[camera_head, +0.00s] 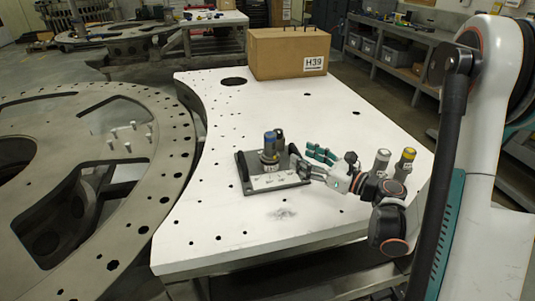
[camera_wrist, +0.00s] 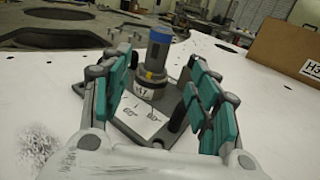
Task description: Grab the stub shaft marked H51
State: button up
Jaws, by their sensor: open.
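A grey stub shaft with a blue top (camera_head: 269,146) stands upright in a round collar on a dark base plate (camera_head: 244,172). In the wrist view the blue-topped shaft (camera_wrist: 160,46) stands ahead, between and beyond my fingers. Its collar carries a small label (camera_wrist: 147,91) that I cannot read surely. My gripper (camera_head: 308,161) is open and empty, just right of the base plate. Its teal-padded fingers (camera_wrist: 158,66) also show in the wrist view, apart from the shaft.
A grey-topped cylinder (camera_head: 381,160) and a yellow-topped cylinder (camera_head: 407,158) stand to the right, near my wrist. A cardboard box marked H39 (camera_head: 285,52) sits at the back of the white plate (camera_head: 330,215). A large grey ring plate (camera_head: 172,150) lies left.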

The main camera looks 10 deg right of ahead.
aim_at(275, 143)
jog(key=x, duration=0.7)
jog(key=shift+w+a+f, duration=0.2)
jog(key=shift+w+a, duration=0.05)
jog(key=shift+w, duration=0.05)
jog(key=shift+b+x, duration=1)
jog(key=shift+x, duration=1.95)
jog(key=shift+r, duration=0.2)
grip_shut()
